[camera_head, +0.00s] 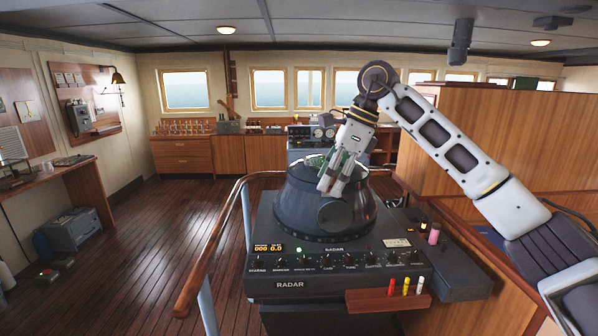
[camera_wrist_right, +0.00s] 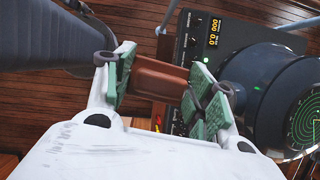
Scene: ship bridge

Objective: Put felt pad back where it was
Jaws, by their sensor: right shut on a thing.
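My right gripper (camera_head: 330,178) is above the round dark radar housing (camera_head: 300,208) in the head view, its fingers angled down. In the right wrist view, my right gripper (camera_wrist_right: 168,90) has its green finger pads closed on the sides of a reddish-brown block (camera_wrist_right: 160,78), which I take to be the felt pad. The fingers hide it in the head view. Its felt face cannot be told. A reddish-brown ledge (camera_head: 372,300) sits on the console front, with red, yellow and white markers at its right part. My left gripper is not in view.
The radar console (camera_head: 300,290) has a row of knobs and a lit display. A pink cylinder (camera_head: 434,234) and other small items stand at its right. A wooden handrail (camera_head: 212,255) curves along its left. A wooden partition (camera_head: 500,140) stands behind my right arm.

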